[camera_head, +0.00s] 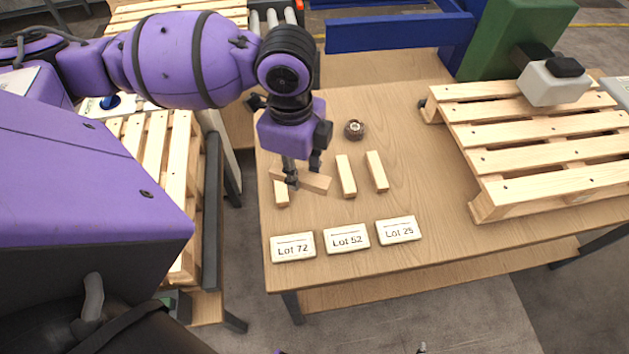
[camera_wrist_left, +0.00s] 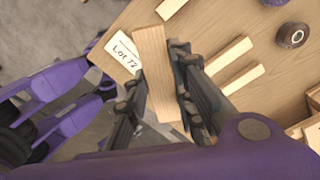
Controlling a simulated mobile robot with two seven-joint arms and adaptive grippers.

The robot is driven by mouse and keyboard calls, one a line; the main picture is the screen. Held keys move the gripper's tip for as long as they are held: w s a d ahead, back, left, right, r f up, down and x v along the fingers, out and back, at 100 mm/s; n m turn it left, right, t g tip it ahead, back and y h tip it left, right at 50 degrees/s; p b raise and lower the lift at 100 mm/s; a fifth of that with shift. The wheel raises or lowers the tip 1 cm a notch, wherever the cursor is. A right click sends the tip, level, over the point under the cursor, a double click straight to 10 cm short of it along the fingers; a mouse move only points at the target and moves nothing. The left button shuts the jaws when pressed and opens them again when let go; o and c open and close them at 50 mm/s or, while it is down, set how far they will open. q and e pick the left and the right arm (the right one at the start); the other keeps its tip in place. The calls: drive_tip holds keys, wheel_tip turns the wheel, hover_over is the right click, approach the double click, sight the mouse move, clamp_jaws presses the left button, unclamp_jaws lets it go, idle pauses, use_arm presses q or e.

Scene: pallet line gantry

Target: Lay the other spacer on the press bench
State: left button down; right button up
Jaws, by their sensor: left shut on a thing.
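My left gripper (camera_head: 303,176) points down over the near left of the wooden bench (camera_head: 420,215). It is shut on a pale wooden spacer (camera_head: 315,183), which lies crosswise in the head view. In the left wrist view the held spacer (camera_wrist_left: 152,60) sits between the fingers and looks larger than the other blocks, so it seems raised. A similar wooden block (camera_head: 281,196) is partly hidden beneath it. Two more wooden blocks, a middle one (camera_head: 346,177) and a right one (camera_head: 377,171), lie apart to the right. The right gripper cannot be made out.
Three label cards, Lot 72 (camera_head: 293,248), Lot 52 (camera_head: 347,239) and Lot 25 (camera_head: 398,230), lie along the front. A dark round roll (camera_head: 354,129) sits behind the blocks. A slatted pallet (camera_head: 545,158) and green machine (camera_head: 503,45) take the right. Bench is bare between blocks and pallet.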

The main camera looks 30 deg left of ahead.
use_arm(q)
drive_tip(key=s+a+f+m, duration=0.2)
drive_tip(key=s+f+m, duration=0.15)
drive_tip(key=m, duration=0.85)
drive_tip(key=w+f, duration=0.3)
drive_tip(key=w, duration=0.1)
drive_tip(key=w+f+b, duration=0.1)
drive_tip(key=w+f, duration=0.2)
drive_tip(key=w, duration=0.1)
drive_tip(key=w+f+b, duration=0.1)
drive_tip(key=w+f, duration=0.1)
drive_tip(key=w, duration=0.3)
drive_tip(key=shift+w+a+f, duration=0.1)
drive_tip(key=shift+a+f, duration=0.05)
drive_tip(key=shift+f, duration=0.25)
drive_tip(key=shift+w+f, duration=0.6)
drive_tip(key=shift+f, duration=1.5)
use_arm(e)
drive_tip(key=shift+s+d+f, duration=0.15)
drive_tip(key=shift+d+f, duration=0.15)
drive_tip(key=shift+f, duration=0.2)
drive_tip(key=shift+s+d+f, duration=0.15)
drive_tip(key=shift+d+f, duration=0.1)
drive_tip(key=shift+f, duration=0.25)
